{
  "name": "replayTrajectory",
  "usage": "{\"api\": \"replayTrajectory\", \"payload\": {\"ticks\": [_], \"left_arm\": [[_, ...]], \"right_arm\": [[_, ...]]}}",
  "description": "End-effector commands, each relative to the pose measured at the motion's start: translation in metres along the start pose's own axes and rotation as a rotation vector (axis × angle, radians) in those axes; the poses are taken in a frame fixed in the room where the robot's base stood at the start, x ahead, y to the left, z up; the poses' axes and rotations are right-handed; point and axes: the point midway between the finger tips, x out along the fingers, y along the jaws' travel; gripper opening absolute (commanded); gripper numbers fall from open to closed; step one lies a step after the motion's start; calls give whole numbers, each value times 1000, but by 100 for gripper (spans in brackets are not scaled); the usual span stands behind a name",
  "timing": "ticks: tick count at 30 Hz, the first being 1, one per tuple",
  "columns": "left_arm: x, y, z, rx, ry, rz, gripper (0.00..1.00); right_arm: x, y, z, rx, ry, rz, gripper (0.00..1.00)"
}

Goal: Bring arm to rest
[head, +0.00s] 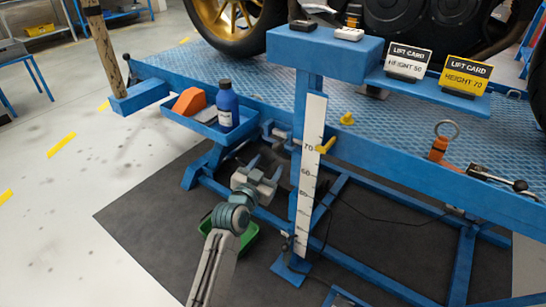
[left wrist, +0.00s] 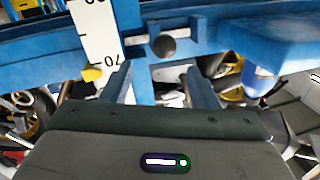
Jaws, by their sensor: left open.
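My left gripper (head: 265,170) is open, with nothing between its fingers. In the head view it is raised in front of the blue lift frame, left of the white height scale (head: 310,165) and below the blue side tray (head: 205,128). In the left wrist view its two fingers (left wrist: 160,88) stand apart, pointing toward a blue beam with a black ball knob (left wrist: 163,46). The scale appears upside down there, with a yellow pointer (left wrist: 93,73) near 70. The fingers look clear of the knob. My right gripper is not in view.
The side tray holds a blue bottle (head: 227,106) and an orange item (head: 189,102). A green bin (head: 243,237) sits low behind my arm. The floor at left is open.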

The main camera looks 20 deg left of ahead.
Motion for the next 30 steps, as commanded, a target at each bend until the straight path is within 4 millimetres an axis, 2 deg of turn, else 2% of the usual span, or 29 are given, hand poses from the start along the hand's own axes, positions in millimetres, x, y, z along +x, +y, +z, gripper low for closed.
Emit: {"api": "replayTrajectory", "payload": {"ticks": [4, 18, 21, 23, 26, 30], "left_arm": [[-11, 0, 0, 0, 0, 0, 54], [-12, 0, 0, 0, 0, 0, 54], [-19, 1, 7, -7, -15, 3, 54], [-31, 3, 18, -20, -41, 9, 54], [-65, 9, 44, -55, -110, 21, 54], [-131, 19, 84, -125, -244, 38, 54]], "right_arm": [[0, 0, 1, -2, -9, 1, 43], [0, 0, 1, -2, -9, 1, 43], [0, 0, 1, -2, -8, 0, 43], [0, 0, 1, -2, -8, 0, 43], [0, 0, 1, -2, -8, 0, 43], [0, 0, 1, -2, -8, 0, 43]]}}
